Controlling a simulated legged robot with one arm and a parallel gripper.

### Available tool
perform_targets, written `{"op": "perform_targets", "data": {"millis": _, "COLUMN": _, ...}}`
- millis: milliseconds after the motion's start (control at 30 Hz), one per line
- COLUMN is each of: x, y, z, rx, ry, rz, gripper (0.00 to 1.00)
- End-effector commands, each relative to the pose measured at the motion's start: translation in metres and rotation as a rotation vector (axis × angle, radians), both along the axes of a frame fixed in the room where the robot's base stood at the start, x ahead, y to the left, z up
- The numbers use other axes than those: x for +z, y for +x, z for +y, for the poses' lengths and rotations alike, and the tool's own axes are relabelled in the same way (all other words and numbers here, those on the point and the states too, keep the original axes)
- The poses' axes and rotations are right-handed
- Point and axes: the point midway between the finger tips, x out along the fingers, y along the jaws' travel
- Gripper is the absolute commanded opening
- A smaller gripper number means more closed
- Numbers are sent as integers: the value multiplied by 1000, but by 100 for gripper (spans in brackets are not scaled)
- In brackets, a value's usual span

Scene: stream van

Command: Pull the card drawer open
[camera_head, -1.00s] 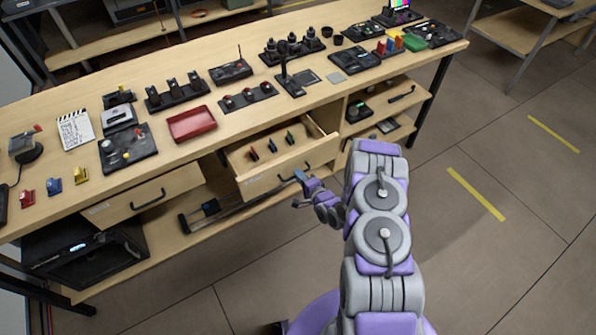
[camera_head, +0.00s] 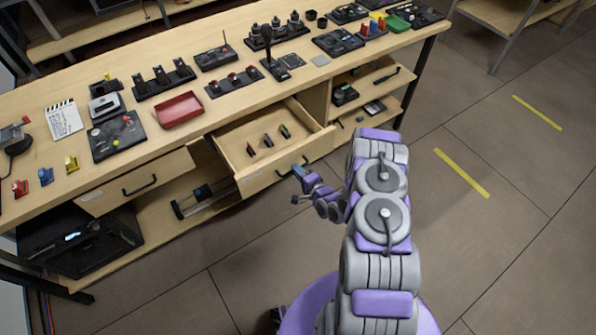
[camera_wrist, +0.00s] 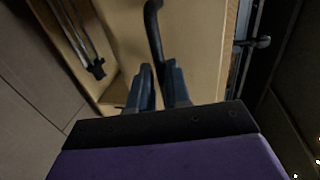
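The card drawer (camera_head: 255,180) is pulled well out from under the bench top. Several small coloured cards (camera_head: 268,140) stand inside it. Its dark bar handle (camera_wrist: 153,28) is on the front panel. My gripper (camera_head: 299,172) is at the right part of that front. In the wrist view, the handle runs down between the two blue-grey fingers (camera_wrist: 160,78), which are close together on it. In the camera_head view the fingers partly cover the handle, so the exact contact is hidden.
A second drawer (camera_head: 137,186) with a black handle is at the left, nearly shut. A red tray (camera_head: 180,110) and several control panels stand on the bench top (camera_head: 230,100). Open shelves (camera_head: 385,84) are at the right. The floor (camera_head: 490,240) in front is clear.

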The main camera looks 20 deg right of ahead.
Motion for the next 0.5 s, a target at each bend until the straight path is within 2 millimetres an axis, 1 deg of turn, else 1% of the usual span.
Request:
{"op": "perform_targets", "data": {"millis": 33, "x": -1, "y": 0, "z": 0, "rx": -1, "ry": 0, "rz": 2, "gripper": 20}}
{"op": "perform_targets", "data": {"millis": 200, "x": 1, "y": -1, "z": 0, "rx": -1, "ry": 0, "rz": -2, "gripper": 36}}
{"op": "perform_targets", "data": {"millis": 233, "x": 1, "y": -1, "z": 0, "rx": 0, "ry": 1, "rz": -3, "gripper": 38}}
{"op": "perform_targets", "data": {"millis": 500, "x": 2, "y": -2, "z": -1, "rx": -1, "ry": 0, "rz": -4, "gripper": 38}}
